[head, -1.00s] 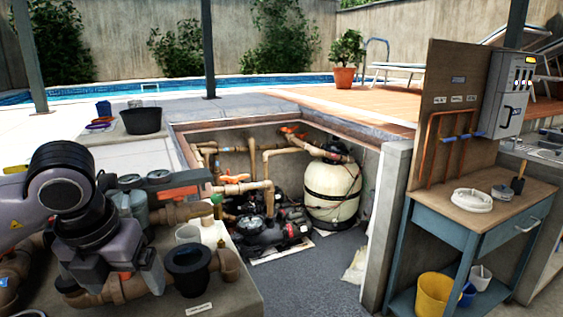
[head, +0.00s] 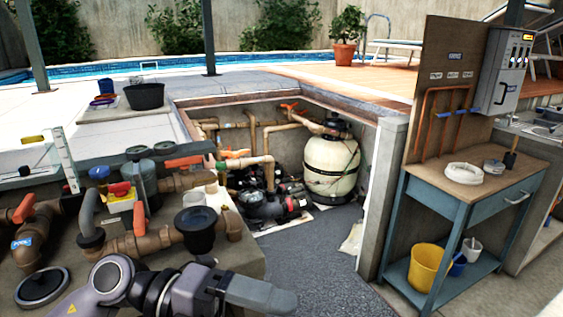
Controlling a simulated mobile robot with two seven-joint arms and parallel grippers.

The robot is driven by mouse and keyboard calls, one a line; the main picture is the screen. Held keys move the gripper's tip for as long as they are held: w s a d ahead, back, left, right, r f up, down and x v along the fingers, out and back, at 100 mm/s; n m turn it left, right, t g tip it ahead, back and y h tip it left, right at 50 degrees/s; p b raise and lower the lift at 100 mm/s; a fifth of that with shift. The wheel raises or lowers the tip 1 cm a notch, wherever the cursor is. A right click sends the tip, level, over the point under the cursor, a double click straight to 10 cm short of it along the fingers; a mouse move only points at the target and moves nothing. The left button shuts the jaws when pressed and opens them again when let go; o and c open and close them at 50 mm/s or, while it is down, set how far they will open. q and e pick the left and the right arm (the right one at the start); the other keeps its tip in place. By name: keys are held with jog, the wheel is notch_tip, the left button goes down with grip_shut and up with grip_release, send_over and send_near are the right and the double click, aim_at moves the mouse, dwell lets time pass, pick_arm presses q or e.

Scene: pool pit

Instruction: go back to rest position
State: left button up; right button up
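My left arm lies low across the bottom left of the head view, in front of the concrete ledge with the pipework. Its end, with my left gripper (head: 262,294), points to the right. I cannot make out the fingers or whether they are open or shut, and I see nothing held. My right gripper is not in view.
Close by on the ledge are brown pipes (head: 140,245) with orange-handled valves, a black-rimmed pipe cup (head: 198,230) and a round black lid (head: 42,287). A blue workbench (head: 450,215) stands at the right.

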pick_arm(q)
jog(key=w+a+f+n+t+y, duration=0.1)
jog(key=w+a+f+n+t, duration=0.25)
jog(key=n+t, duration=0.75)
jog(key=w+a+f+n+t+y, duration=0.1)
jog(key=w+a+f+n+t, duration=0.3)
jog(key=n+t, duration=0.65)
jog(key=s+a+f+n+g+y, duration=0.1)
jog(key=a+f+n+y, duration=0.35)
jog(key=f, duration=0.25)
jog(key=s+a+f+n+g+y, duration=0.1)
jog(key=a+f+n+y, duration=0.2)
jog(key=f+n+y, duration=0.3)
jog(key=s+a+f+n+g+y, duration=0.1)
jog(key=s+a+f+n+g, duration=0.2)
jog(key=s+f, duration=0.7)
notch_tip(320, 180, down, 3)
jog(key=g, duration=0.2)
jog(key=shift+s+g, duration=0.15)
jog(key=shift+g, duration=0.2)
jog(key=shift+a+y, duration=0.1)
jog(key=shift+y, duration=0.15)
